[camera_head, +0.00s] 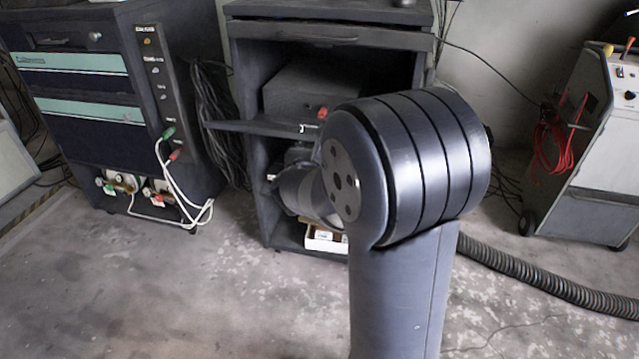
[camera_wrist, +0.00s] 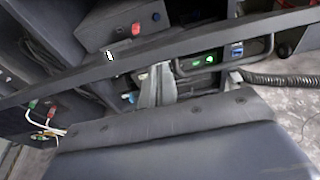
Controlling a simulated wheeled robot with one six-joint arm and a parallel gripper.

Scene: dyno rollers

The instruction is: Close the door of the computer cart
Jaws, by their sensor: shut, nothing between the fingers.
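The dark computer cart (camera_head: 246,185) stands in the middle of the head view with its front open. A thin dark panel, apparently its door (camera_head: 250,128), shows nearly edge-on and juts out past the cart's left side, with a small bright fitting near its middle. In the wrist view the door (camera_wrist: 55,83) is a long dark bar slanting across the picture. My gripper (camera_wrist: 157,85) is shut and empty, its grey fingers just below the bar; I cannot tell whether they touch it. In the head view my arm hides the fingers and the cart's right interior.
A dark cabinet with teal stripes (camera_head: 85,110) and white cables stands at the left. A white wheeled machine (camera_head: 600,140) stands at the right. A ribbed hose (camera_head: 540,283) crosses the floor at the right. The front left floor is clear. A box (camera_head: 322,240) sits low in the cart.

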